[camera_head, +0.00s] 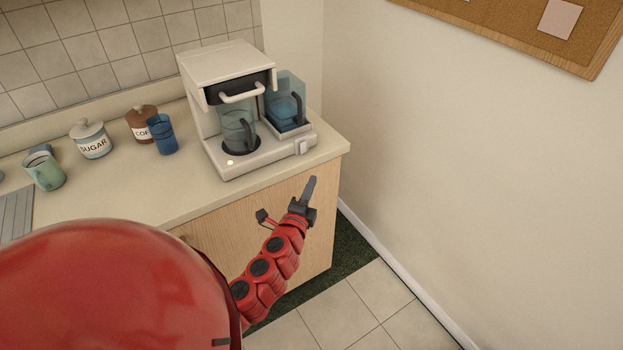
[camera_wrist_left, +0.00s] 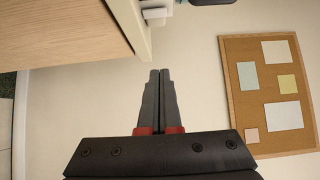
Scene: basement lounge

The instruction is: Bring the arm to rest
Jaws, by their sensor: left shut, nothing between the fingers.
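My left arm (camera_head: 264,270) is red and reaches up in front of the wooden cabinet in the head view. Its gripper (camera_head: 311,184) points upward, just in front of the counter's right end and below the coffee maker. In the left wrist view the two dark fingers (camera_wrist_left: 159,78) lie together with nothing between them. The gripper appears to touch nothing. My right gripper is not in view.
A coffee maker (camera_head: 228,62) with a glass carafe (camera_head: 237,128) stands on the counter (camera_head: 110,194). A blue cup (camera_head: 162,135), sugar jar (camera_head: 90,139), coffee jar (camera_head: 140,121) and green mug (camera_head: 45,172) stand left. A corkboard (camera_wrist_left: 243,95) hangs on the wall.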

